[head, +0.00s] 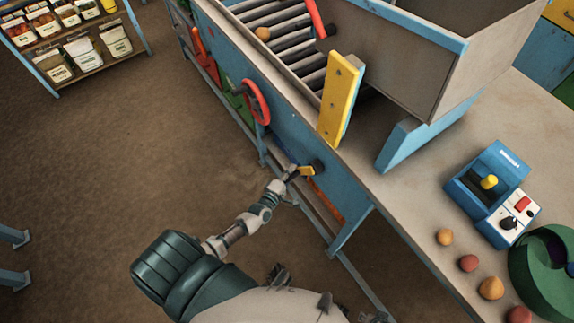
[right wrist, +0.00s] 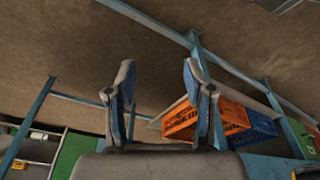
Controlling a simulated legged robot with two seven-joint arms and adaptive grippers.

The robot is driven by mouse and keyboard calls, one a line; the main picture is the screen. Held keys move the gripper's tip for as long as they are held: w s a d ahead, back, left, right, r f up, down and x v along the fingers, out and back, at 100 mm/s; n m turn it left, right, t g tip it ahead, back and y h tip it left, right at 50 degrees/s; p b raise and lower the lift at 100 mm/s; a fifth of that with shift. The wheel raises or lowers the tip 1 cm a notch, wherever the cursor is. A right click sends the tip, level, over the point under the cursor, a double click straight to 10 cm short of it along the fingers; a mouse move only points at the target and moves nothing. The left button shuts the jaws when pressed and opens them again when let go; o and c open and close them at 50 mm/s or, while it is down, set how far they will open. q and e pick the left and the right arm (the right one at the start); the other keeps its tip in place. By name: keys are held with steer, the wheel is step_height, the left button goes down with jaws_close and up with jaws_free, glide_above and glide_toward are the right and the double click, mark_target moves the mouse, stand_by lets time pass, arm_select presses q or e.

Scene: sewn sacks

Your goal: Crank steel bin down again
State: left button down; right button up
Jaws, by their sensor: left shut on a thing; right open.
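The steel bin (head: 425,75) is a grey open-topped box with blue edging at the top right of the head view, above the worktop. It looks tilted. A small crank with a yellow handle (head: 307,171) and a dark hub sits on the blue front panel below the worktop. My left gripper (head: 295,174) is shut on the yellow handle; its fingers partly hide the grip. My right gripper (right wrist: 160,80) is open in the right wrist view, with nothing between its fingers.
A red handwheel (head: 256,101) is left of the crank, below a roller conveyor (head: 275,22). A blue control box (head: 493,190) and several round items lie on the worktop (head: 425,205). Orange (right wrist: 222,116) and blue crates (right wrist: 258,128) sit under the frame.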

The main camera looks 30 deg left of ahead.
arm_select(q)
steer(key=d+n, duration=0.2)
steer(key=shift+s+d+f+g+h+p, duration=0.2)
steer(key=shift+d+g+h+p, duration=0.1)
steer(key=shift+d+g+p, duration=0.1)
steer(key=d+n, duration=0.1)
steer(key=s+d, duration=0.1)
steer(key=d+f+n+g+p, duration=0.1)
steer(key=shift+s+d+f+n+h, duration=0.1)
steer(key=shift+s+d+n+h, duration=0.05)
steer(key=shift+d+n+h, duration=0.2)
arm_select(e)
steer(key=f, duration=0.5)
steer(key=shift+s+a+f, duration=0.2)
steer(key=shift+s, duration=0.1)
arm_select(q)
steer(key=c, duration=0.9)
jaws_free()
steer(key=shift+f, duration=0.1)
steer(key=shift+d, duration=0.15)
arm_select(e)
steer(key=shift+d, duration=0.15)
arm_select(q)
steer(key=shift+s, duration=0.15)
arm_select(e)
steer(key=shift+d+f, duration=0.1)
steer(key=shift+d, duration=0.1)
